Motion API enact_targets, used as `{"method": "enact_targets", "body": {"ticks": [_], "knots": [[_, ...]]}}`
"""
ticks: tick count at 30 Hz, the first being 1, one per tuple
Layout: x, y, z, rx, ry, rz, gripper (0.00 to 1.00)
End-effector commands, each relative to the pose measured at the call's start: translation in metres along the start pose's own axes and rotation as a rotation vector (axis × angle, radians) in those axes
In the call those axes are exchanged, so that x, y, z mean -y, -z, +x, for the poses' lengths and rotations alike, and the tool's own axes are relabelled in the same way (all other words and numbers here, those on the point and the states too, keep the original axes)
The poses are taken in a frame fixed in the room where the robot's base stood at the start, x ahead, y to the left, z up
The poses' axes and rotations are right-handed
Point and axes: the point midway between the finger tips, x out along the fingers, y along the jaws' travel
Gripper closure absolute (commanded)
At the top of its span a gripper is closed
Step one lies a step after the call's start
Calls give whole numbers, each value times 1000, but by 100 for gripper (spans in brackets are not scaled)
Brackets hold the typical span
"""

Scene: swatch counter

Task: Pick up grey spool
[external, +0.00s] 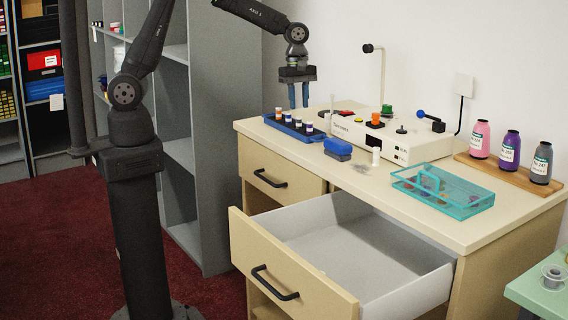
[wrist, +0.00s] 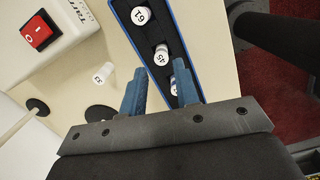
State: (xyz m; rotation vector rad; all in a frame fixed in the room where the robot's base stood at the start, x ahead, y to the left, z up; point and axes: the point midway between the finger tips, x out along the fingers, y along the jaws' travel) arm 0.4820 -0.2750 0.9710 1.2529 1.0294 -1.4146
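A grey thread spool (external: 541,163), a cone with a white label, stands upright at the right end of a wooden board (external: 510,172) on the counter. A purple spool (external: 510,149) and a pink spool (external: 480,139) stand to its left. A small flanged greyish spool (external: 553,277) lies on the green surface at the lower right. My gripper (external: 298,96) hangs above the counter's left end, far from these spools. Its blue fingers point down, apart with nothing between them; they also show in the wrist view (wrist: 160,88). No spool shows in the wrist view.
Below my gripper is a blue tray (external: 288,127) of small vials, also in the wrist view (wrist: 150,82). A white machine (external: 400,146), a blue block (external: 338,149) and a teal open-frame box (external: 443,188) stand on the counter. A drawer (external: 300,262) is pulled out.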

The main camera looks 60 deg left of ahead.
Motion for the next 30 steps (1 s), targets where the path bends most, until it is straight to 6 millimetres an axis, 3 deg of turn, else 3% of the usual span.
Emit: {"method": "enact_targets", "body": {"ticks": [5, 15, 23, 28, 30], "knots": [[0, 0, 12, -1, 2, 0, 71], [1, 3, 56, -1, 2, 1, 71], [1, 3, 59, 0, -1, 1, 71], [1, 3, 59, 0, -1, 1, 100], [1, 3, 59, 0, -1, 1, 100]]}}
